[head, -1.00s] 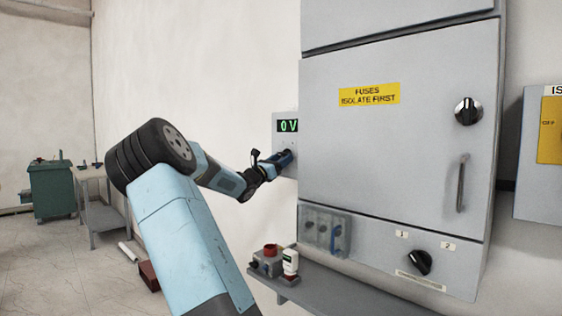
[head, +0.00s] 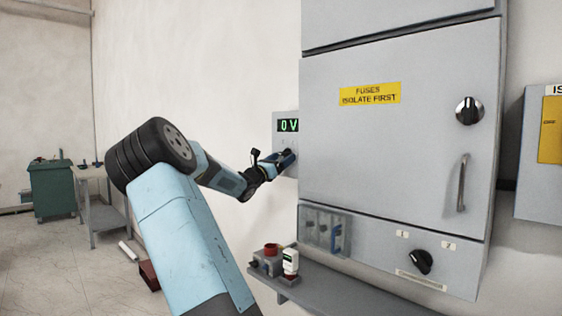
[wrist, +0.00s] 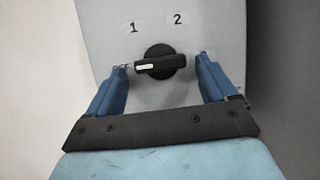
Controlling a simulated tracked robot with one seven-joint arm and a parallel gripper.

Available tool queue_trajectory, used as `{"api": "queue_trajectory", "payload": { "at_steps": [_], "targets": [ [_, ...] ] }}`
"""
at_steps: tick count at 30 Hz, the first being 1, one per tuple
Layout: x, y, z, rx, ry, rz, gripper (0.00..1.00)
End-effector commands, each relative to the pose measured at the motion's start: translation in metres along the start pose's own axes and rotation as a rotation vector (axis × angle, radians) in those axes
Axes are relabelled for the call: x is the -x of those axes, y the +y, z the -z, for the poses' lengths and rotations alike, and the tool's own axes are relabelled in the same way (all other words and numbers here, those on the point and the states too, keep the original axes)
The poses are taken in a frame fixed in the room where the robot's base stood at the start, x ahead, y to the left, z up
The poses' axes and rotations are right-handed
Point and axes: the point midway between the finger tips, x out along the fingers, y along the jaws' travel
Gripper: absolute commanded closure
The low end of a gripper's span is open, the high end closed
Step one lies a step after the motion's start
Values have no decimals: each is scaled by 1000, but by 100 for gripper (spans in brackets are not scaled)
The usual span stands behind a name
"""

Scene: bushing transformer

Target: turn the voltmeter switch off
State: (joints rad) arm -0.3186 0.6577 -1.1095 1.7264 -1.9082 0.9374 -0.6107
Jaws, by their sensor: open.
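The voltmeter panel (head: 281,124) is a grey plate on the wall, left of the big cabinet, with a green display (head: 289,125) reading 0 V. In the wrist view its switch (wrist: 160,65) is a round black knob with a bar handle. The bar lies about level, with its white mark at the left end, and labels 1 and 2 are above it. My gripper (wrist: 161,70) is open, with one blue finger on each side of the bar. The left fingertip is very close to the marked end; I cannot tell if it touches. In the head view my gripper (head: 288,158) hides the switch.
The grey fuse cabinet (head: 390,150) stands close right of my gripper, with its own black knobs and a handle (head: 462,183). A shelf (head: 335,304) below holds small items, including a white bottle (head: 290,262). The wall to the left is clear.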

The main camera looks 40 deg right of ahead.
Motion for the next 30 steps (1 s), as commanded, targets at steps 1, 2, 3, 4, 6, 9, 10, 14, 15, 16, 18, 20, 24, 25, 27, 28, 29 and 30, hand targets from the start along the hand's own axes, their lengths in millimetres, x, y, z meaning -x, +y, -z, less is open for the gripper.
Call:
{"api": "queue_trajectory", "payload": {
  "at_steps": [1,2,3,4,6,9,10,14,15,16,18,20,24,25,27,28,29,30],
  "targets": [
    [1,0,0,0,0,0,15],
    [2,0,0,0,0,0,15],
    [4,0,0,-1,0,0,15],
    [6,0,0,-1,0,0,15],
    [13,0,0,-1,0,0,15],
    [30,1,0,-1,1,-2,15],
    [35,1,0,-1,1,-2,15],
    [62,1,0,0,1,-4,15],
    [69,2,1,-1,1,-3,15],
    [76,1,1,0,1,-3,15],
    [89,1,1,0,2,-3,15],
    [100,2,1,0,1,-3,15],
    [120,1,1,0,1,-2,15],
    [124,1,1,0,1,-1,15],
    [130,1,1,0,1,-2,15],
    [133,2,1,0,1,-2,15],
    [134,2,1,0,0,-2,15],
    [136,1,1,0,0,-1,15]
  ]
}}
